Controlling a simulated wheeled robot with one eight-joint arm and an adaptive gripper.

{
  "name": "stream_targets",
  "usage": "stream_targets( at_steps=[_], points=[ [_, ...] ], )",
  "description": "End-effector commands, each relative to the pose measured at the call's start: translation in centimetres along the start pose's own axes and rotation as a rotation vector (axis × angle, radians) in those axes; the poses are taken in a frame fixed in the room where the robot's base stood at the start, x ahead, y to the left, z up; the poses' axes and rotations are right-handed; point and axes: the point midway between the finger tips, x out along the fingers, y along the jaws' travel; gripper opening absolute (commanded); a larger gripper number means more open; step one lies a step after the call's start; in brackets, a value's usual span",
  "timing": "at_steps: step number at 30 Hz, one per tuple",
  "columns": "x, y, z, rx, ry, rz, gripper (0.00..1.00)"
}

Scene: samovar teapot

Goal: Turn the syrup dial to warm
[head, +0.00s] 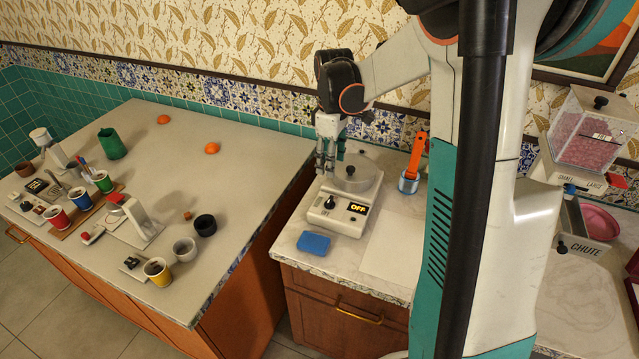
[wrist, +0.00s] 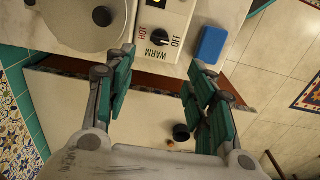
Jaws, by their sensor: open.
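The syrup dial (head: 330,203) is a small black knob on the front of a white warmer (head: 318,215). The warmer's display (head: 357,208) reads OFF. In the wrist view the dial (wrist: 160,39) has the labels HOT, WARM and OFF around it; its exact pointer direction is hard to tell. A round lidded pot (head: 357,180) sits on the warmer and also shows in the wrist view (wrist: 75,28). My gripper (head: 325,172) is open and empty, above the warmer's left side and apart from the dial. In the wrist view the dial shows between and beyond the fingertips (wrist: 163,58).
A blue sponge (head: 313,243) lies in front of the warmer. An orange-handled tool stands in a holder (head: 408,184) to the right. A gap separates this counter from the left counter (head: 250,180), which carries cups.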

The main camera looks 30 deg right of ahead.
Motion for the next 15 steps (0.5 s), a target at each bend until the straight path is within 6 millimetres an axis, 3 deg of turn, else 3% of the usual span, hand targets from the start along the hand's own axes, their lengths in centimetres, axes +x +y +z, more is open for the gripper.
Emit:
stream_targets(
  at_steps=[5,15],
  points=[
    [1.6,0.2,0.1,-0.005,-0.003,-0.005,0.50],
    [8.0,0.1,0.0,-0.004,-0.003,-0.004,0.50]
  ],
)
